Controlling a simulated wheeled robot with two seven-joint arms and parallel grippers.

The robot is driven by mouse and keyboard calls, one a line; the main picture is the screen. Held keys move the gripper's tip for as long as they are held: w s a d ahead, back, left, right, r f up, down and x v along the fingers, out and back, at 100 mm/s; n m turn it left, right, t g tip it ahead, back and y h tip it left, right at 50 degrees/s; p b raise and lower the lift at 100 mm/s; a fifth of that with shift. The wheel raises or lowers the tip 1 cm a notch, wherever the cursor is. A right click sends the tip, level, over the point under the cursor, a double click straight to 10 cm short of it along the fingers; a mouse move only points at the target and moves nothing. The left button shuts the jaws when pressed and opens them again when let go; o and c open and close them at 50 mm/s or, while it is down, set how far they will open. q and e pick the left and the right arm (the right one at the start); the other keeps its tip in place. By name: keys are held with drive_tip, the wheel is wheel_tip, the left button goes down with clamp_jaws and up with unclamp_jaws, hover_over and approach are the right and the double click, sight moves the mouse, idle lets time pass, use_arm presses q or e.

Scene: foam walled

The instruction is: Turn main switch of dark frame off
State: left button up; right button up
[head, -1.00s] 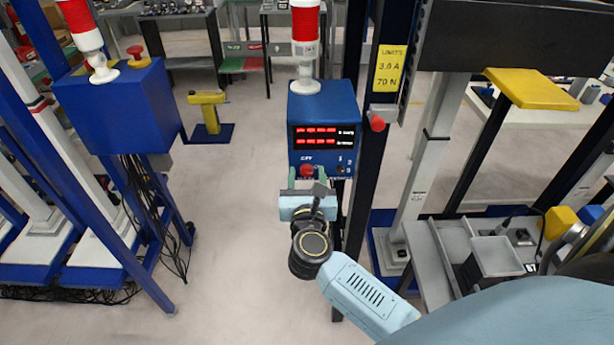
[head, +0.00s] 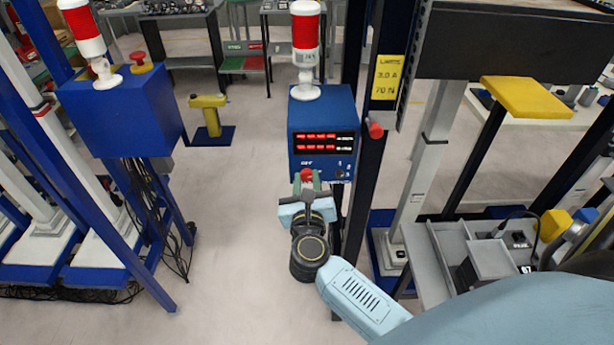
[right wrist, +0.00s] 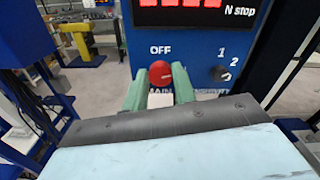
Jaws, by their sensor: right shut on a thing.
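The blue control box (head: 320,118) with lit red displays is mounted beside the black post of the dark frame (head: 371,170). Its main switch is a round red knob (right wrist: 160,74) under the word OFF, with a small light mark pointing roughly right. The knob also shows in the head view (head: 306,174). My right gripper (right wrist: 159,84) has one green finger on each side of the knob and is shut on it. The fingers partly cover the lettering below. My left gripper is not in view.
A smaller dark knob (right wrist: 221,73) marked 1 and 2 sits right of the switch. A red button (head: 375,130) sticks out from the post. A blue frame with its own box (head: 120,112) stands left. Grey trays (head: 490,262) lie right. The floor between is clear.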

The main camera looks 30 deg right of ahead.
drive_tip(key=n+p, duration=0.2)
drive_tip(key=n, duration=0.1)
drive_tip(key=shift+r+n+p, duration=0.15)
drive_tip(key=shift+n+p, duration=0.15)
drive_tip(key=shift+p, duration=0.1)
drive_tip(key=n+p, duration=0.3)
drive_tip(key=n, duration=0.1)
drive_tip(key=shift+a+n, duration=0.1)
drive_tip(key=shift+n, duration=0.2)
drive_tip(key=n+p, duration=0.2)
drive_tip(key=n, duration=0.2)
drive_tip(key=shift+f, duration=0.2)
drive_tip(key=shift+f+n+p, duration=0.1)
drive_tip(key=shift+n+p, duration=0.75)
drive_tip(key=shift+n, duration=0.65)
drive_tip(key=o, duration=1)
drive_tip(key=b+v, duration=0.1)
drive_tip(key=v, duration=1.2)
drive_tip(key=shift+s+a+b, duration=0.1)
drive_tip(key=shift+s+b, duration=0.05)
drive_tip(key=shift+b, duration=0.15)
